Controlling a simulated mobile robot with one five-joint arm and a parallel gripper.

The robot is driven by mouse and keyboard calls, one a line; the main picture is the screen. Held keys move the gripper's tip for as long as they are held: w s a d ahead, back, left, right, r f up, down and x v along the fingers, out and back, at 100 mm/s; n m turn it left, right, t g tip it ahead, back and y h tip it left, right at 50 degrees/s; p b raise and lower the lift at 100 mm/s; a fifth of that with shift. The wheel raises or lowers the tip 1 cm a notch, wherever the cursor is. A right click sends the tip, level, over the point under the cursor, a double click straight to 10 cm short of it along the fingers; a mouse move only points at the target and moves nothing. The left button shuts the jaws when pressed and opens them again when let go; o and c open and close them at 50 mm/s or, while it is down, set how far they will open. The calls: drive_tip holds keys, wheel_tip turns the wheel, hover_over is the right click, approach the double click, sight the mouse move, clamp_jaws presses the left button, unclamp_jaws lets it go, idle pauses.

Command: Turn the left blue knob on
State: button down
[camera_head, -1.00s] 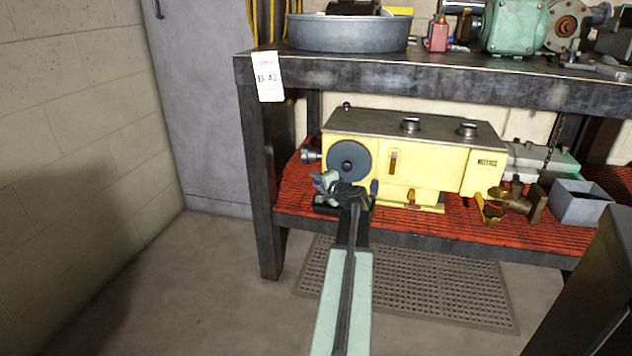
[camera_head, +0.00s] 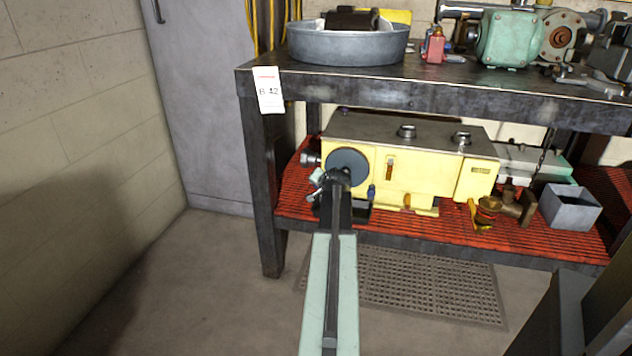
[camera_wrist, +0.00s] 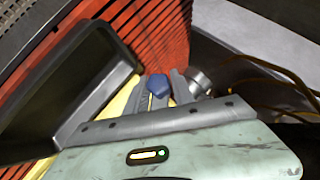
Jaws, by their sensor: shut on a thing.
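The yellow machine (camera_head: 425,170) stands on the lower shelf, with a dark round disc (camera_head: 347,165) on its left front. My gripper (camera_head: 322,186) is at the machine's lower left, below the disc; my wrist and arm hide much of that part. In the wrist view a faceted blue knob (camera_wrist: 157,85) sits between the grey fingers of my gripper (camera_wrist: 160,88), which are shut on it. Another small blue knob (camera_head: 371,191) shows just right of my wrist in the head view. The knob in my fingers is hidden there, and its turned angle cannot be told.
A dark tray (camera_wrist: 95,85) lies close beside the fingers in the wrist view, and a round metal fitting (camera_wrist: 199,80) on the other side. Brass fittings (camera_head: 510,205) and a grey box (camera_head: 572,205) fill the red shelf's right. A table leg (camera_head: 262,190) stands left.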

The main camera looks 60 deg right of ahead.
drive_tip(key=shift+s+f+g, duration=0.15)
drive_tip(key=shift+s+g, duration=0.1)
drive_tip(key=shift+g, duration=0.25)
drive_tip(key=c, duration=1.1)
unclamp_jaws()
drive_tip(key=shift+f, duration=0.1)
drive_tip(key=shift+c, duration=0.2)
drive_tip(key=shift+w, duration=0.1)
drive_tip(key=shift+p, duration=0.3)
drive_tip(key=shift+a+r, duration=0.1)
drive_tip(key=shift+r, duration=0.2)
drive_tip(key=p+v, duration=0.4)
drive_tip(key=v, duration=0.3)
drive_tip(key=shift+s+p, duration=0.25)
drive_tip(key=shift+p, duration=0.05)
